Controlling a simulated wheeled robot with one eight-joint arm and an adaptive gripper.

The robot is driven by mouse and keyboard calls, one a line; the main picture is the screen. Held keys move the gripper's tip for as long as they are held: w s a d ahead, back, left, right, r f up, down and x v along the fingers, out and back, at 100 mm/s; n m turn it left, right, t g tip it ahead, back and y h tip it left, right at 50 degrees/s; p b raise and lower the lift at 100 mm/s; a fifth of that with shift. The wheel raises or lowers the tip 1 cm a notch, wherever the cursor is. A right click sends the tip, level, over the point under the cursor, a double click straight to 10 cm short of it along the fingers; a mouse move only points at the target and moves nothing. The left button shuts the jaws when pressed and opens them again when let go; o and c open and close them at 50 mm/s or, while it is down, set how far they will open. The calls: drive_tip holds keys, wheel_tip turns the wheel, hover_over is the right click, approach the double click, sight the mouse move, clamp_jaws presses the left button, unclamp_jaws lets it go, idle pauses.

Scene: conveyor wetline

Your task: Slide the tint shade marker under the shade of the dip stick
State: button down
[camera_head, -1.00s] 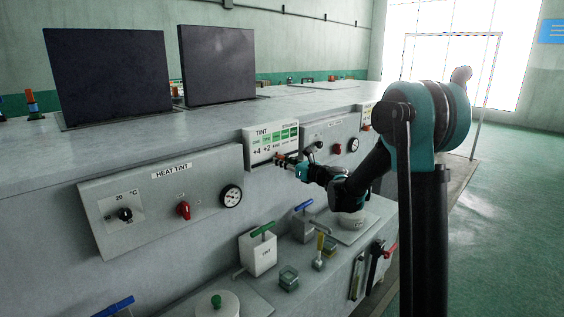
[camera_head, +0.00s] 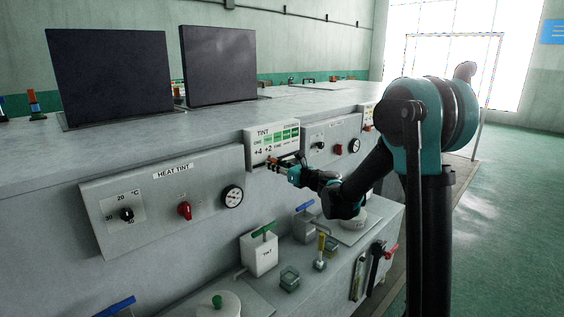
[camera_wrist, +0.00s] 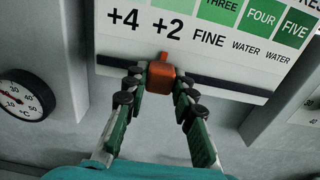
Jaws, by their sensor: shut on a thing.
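The tint chart (camera_head: 264,132) is a white board with green shade boxes on the machine front; it also shows in the wrist view (camera_wrist: 135,45). The tint shade marker (camera_wrist: 160,75) is a small orange block with a pointed top on the chart's dark rail (camera_wrist: 235,87). Its tip points up just below the "+2" label, slightly to its left. My gripper (camera_wrist: 159,88) is shut on the marker, one finger at each side; in the head view it is at the chart's lower edge (camera_head: 272,164). I cannot make out a dip stick for certain.
The heat tint panel (camera_head: 160,200) with knobs and a gauge (camera_head: 232,196) is left of the chart. Below stand a TINT box (camera_head: 262,255) with a green handle, a small glass vessel (camera_head: 289,278) and a yellow-handled tool (camera_head: 320,252). Another control panel (camera_head: 328,138) is at right.

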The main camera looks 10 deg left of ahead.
sight(259, 165)
drive_tip(key=shift+s+a, duration=0.8)
drive_tip(key=shift+s, duration=0.2)
drive_tip(key=shift+s+a, duration=0.75)
drive_tip(key=shift+s, duration=0.25)
drive_tip(key=c, duration=1.2)
unclamp_jaws()
drive_tip(key=shift+v, duration=3.5)
drive_tip(key=s+d+f+n+g+h, duration=0.2)
drive_tip(key=s+d+f+n+h, duration=0.2)
drive_tip(key=s+d+f+n, duration=0.3)
drive_tip(key=s+d+f+n+g+h, duration=0.2)
drive_tip(key=s+d+f+n+h, duration=0.3)
drive_tip(key=d, duration=0.9)
drive_tip(key=s+d+f+n+g+h, duration=0.2)
drive_tip(key=s+d+f+n+h, duration=0.3)
drive_tip(key=s+d+f+n, duration=0.6)
drive_tip(key=shift+s+f+n+g, duration=0.15)
drive_tip(key=shift+s+n, duration=0.5)
drive_tip(key=shift+s, duration=0.65)
drive_tip(key=shift+s+f+n+g, duration=0.1)
drive_tip(key=shift+s+n+g, duration=0.15)
drive_tip(key=shift+s+n, duration=0.75)
